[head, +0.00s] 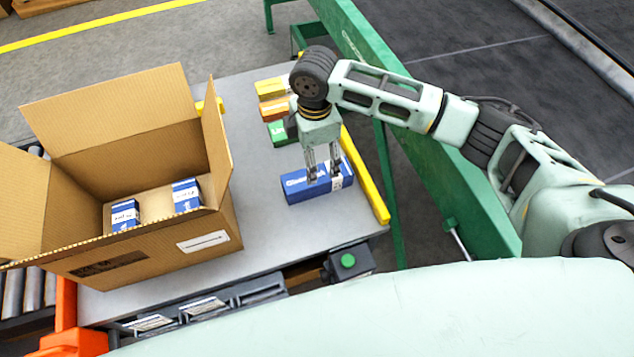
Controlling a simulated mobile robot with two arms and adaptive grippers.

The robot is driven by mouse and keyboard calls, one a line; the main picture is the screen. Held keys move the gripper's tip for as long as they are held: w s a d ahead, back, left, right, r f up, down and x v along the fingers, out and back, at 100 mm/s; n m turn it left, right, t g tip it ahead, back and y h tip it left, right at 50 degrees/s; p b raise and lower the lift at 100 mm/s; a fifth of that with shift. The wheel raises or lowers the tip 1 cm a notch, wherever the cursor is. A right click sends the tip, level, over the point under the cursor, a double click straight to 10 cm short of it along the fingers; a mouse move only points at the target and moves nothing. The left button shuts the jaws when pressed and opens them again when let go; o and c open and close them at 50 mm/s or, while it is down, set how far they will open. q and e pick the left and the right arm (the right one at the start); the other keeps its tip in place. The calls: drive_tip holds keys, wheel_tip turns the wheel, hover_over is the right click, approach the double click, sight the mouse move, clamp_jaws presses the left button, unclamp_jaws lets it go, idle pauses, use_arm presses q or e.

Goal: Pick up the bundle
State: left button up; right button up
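The blue bundle (299,189), a long blue block with white printed labels, lies on the grey table top near its right side. My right gripper (324,178) points down over the bundle from above. Its two fingers are spread apart, and their tips overlap the bundle in this view. I cannot tell whether the fingers touch it or how far down they reach. The bundle appears to rest on the table. My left gripper is not in view.
An open cardboard box (160,246) on the left holds blue cartons (186,195). Yellow, orange and green packs (281,133) lie behind the bundle. A yellow rail (366,178) edges the table's right side, beside a green machine beam (440,175). A green button (348,260) is at the front.

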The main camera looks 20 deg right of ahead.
drive_tip(key=f, duration=0.7)
drive_tip(key=shift+w+d, duration=0.1)
drive_tip(key=shift+d, duration=0.2)
drive_tip(key=shift+c, duration=0.5)
drive_tip(key=c, duration=1.3)
drive_tip(key=shift+r, duration=0.1)
drive_tip(key=shift+c, duration=0.6)
